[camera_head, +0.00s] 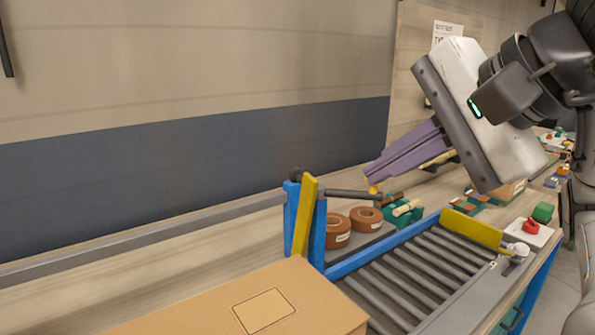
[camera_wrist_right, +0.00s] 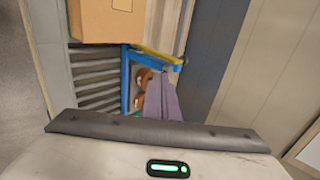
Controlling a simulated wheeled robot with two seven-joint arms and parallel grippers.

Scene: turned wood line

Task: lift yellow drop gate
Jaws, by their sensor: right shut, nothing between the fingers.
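The yellow drop gate (camera_head: 304,217) is a narrow yellow piece between blue posts (camera_head: 317,236) at the near end of the roller conveyor. A dark bar (camera_head: 347,194) sticks out to the right from its top. In the right wrist view the gate (camera_wrist_right: 158,54) shows as a yellow strip beside a blue bar, close to the cardboard box. My right gripper (camera_head: 372,174), with purple fingers, is shut and empty. It points down-left, and its tips appear just above the bar's right end; I cannot tell whether they touch. My left gripper is not in view.
A cardboard box (camera_head: 240,305) stands in front of the gate. Brown rolls (camera_head: 366,219) and green pieces lie beside the roller conveyor (camera_head: 410,272). A yellow end plate (camera_head: 470,228) and a red button (camera_head: 530,226) are at the right. A long grey rail (camera_head: 150,234) runs left.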

